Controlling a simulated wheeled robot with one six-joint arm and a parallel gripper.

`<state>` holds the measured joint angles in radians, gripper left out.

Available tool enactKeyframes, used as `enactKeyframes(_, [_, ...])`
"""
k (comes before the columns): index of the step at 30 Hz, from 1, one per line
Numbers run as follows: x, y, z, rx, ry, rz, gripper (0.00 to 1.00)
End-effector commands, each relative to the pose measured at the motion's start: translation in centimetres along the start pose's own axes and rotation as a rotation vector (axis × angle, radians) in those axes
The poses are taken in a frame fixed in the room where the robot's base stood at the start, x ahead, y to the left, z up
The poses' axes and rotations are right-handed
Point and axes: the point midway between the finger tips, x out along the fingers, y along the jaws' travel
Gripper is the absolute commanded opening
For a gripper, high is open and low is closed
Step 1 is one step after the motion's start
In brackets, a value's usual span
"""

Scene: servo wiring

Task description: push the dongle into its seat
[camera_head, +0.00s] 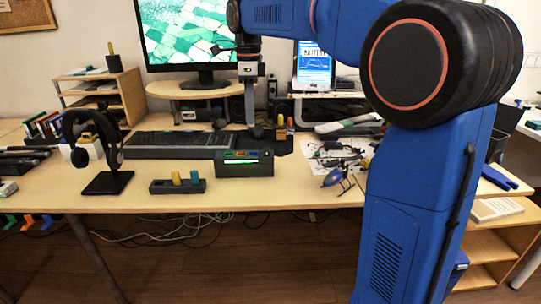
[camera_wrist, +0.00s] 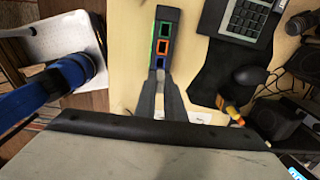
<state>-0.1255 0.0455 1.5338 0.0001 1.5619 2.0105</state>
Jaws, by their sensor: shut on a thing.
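The dark hub box (camera_head: 245,168) stands near the table's front edge with a green light on its front. The wrist view shows its top (camera_wrist: 164,20) with green, orange and blue framed seats. A dark holder (camera_head: 160,187) left of the hub carries a yellow dongle (camera_head: 176,178) and a blue dongle (camera_head: 194,177). My gripper (camera_wrist: 160,75) is shut, pointing at the hub, with its tips by the blue-seat end in the wrist view. The dongle between its fingers is hidden; I cannot tell its colour. In the head view my gripper (camera_head: 250,120) hangs upright above and behind the hub's front.
A headphone stand (camera_head: 107,182) is at the left, and a keyboard (camera_head: 180,145) lies behind the holder. A mouse (camera_wrist: 249,77) lies right of the hub in the wrist view. Loose parts and wires (camera_head: 335,157) lie at the right.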

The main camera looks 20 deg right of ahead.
Motion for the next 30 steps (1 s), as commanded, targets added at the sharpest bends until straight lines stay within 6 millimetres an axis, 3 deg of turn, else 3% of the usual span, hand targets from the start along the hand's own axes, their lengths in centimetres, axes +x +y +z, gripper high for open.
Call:
enactKeyframes(10, [4.6, 0.1, 0.0, 0.0, 0.001, 0.002, 0.0])
enactKeyframes(19, [6.7, 0.0, 0.0, 0.0, 0.001, 0.002, 0.0])
enactKeyframes(25, [9.4, 0.1, 0.0, 0.0, 0.001, 0.002, 0.0])
enactKeyframes(30, [9.9, 0.0, 0.0, 0.0, 0.0, 0.0, 0.0])
